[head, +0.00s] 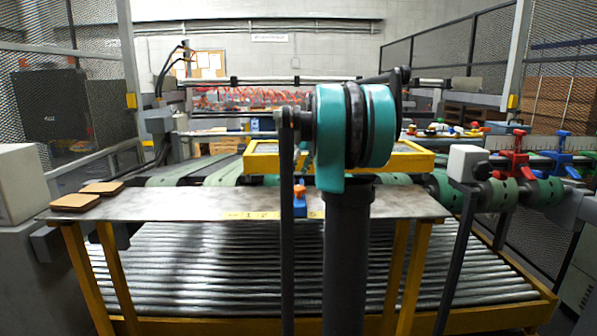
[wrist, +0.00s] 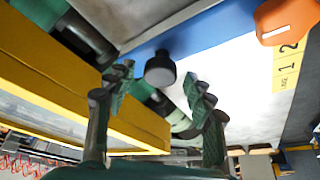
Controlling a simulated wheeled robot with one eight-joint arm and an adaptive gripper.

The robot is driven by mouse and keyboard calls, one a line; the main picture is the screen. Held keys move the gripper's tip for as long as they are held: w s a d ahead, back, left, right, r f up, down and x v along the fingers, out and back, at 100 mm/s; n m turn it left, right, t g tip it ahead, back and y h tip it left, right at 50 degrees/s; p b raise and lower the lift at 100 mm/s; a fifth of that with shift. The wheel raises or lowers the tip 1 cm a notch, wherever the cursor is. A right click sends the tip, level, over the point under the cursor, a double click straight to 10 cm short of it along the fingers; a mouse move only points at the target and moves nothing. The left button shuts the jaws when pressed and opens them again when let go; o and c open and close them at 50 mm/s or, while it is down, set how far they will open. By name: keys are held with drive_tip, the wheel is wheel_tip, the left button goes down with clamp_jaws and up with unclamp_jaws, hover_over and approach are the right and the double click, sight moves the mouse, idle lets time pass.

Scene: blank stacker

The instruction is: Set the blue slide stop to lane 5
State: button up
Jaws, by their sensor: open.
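The blue slide stop (wrist: 215,30) crosses the top of the wrist view as a long blue bar. A round dark knob (wrist: 160,68) sits against its edge. An orange piece (wrist: 285,20) lies at its right end, close to the "2" on the yellow lane strip (wrist: 287,68). In the head view a small part of the blue stop (head: 300,208) shows, with an orange top, beside my arm. My gripper (wrist: 160,92) is open; its two green ridged fingers stand either side of the dark knob in the picture. Contact cannot be told. My arm hides the strip's higher numbers in the head view.
A metal table (head: 170,203) bears the strip, with brown pads (head: 75,202) at its left. A yellow frame (head: 405,160) stands behind it; its bar runs close to my left finger in the wrist view. Red (head: 517,155) and blue (head: 562,157) clamps sit at right.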

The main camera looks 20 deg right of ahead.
drive_tip(key=v, duration=1.2)
